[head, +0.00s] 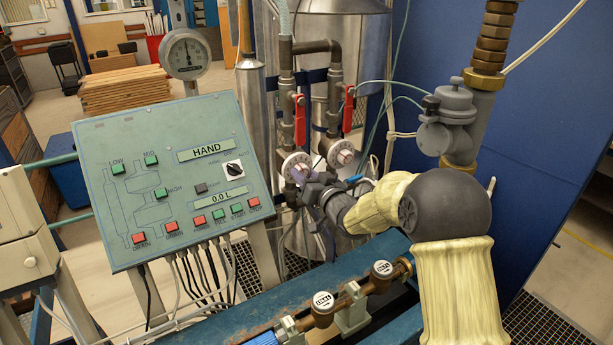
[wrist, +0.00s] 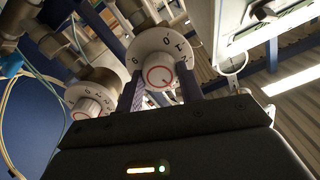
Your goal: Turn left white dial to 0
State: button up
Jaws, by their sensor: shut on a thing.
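The left white dial (head: 297,165) is a round white disc with dark numbers on a pipe valve. In the wrist view the left white dial (wrist: 166,50) fills the upper middle, with a red ring on its central knob. My gripper (head: 300,177) reaches it from the front right. In the wrist view the two fingers of my gripper (wrist: 160,85) stand on either side of the knob, shut on it. Numbers around the rim show, including 0 near the top right, but the exact setting is too small to tell.
A second white dial (head: 341,153) sits close to the right, also in the wrist view (wrist: 90,100). Red valve handles (head: 300,118) hang above the dials. A green control panel (head: 175,180) stands left. Brass meters (head: 323,302) lie along the blue bench in front.

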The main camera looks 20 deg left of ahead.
jog(key=shift+f+n+b, duration=0.15)
jog(key=shift+n+b, duration=0.25)
jog(key=shift+b, duration=0.55)
jog(key=n+b, duration=2.3)
jog(key=shift+b, duration=0.35)
jog(key=o, duration=1)
jog(key=shift+s+a, duration=0.1)
